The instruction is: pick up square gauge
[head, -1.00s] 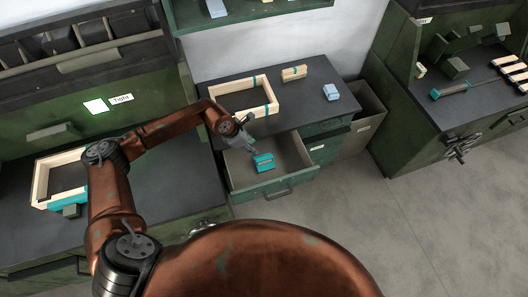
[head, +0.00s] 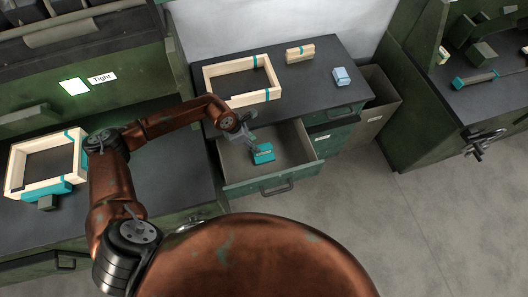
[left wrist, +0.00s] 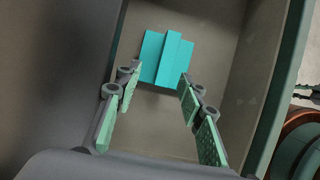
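The square gauge appears to be the teal block (head: 263,153) lying in the open drawer (head: 297,148). In the left wrist view the teal block (left wrist: 166,58) shows a raised rib along its middle and lies on the drawer floor. My left gripper (head: 250,143) is over the drawer, close beside the block. In the left wrist view its two green-padded fingers (left wrist: 160,95) are spread wide and empty, with the block just beyond and between their tips. Whether they touch it I cannot tell. My right gripper is not in view.
The drawer walls stand close around my left gripper. On the counter above are a wooden frame (head: 207,84), a small wooden piece (head: 300,53) and a light blue block (head: 341,77). Another wooden frame (head: 18,165) lies on the left bench. A grey bin (head: 383,105) stands right of the drawers.

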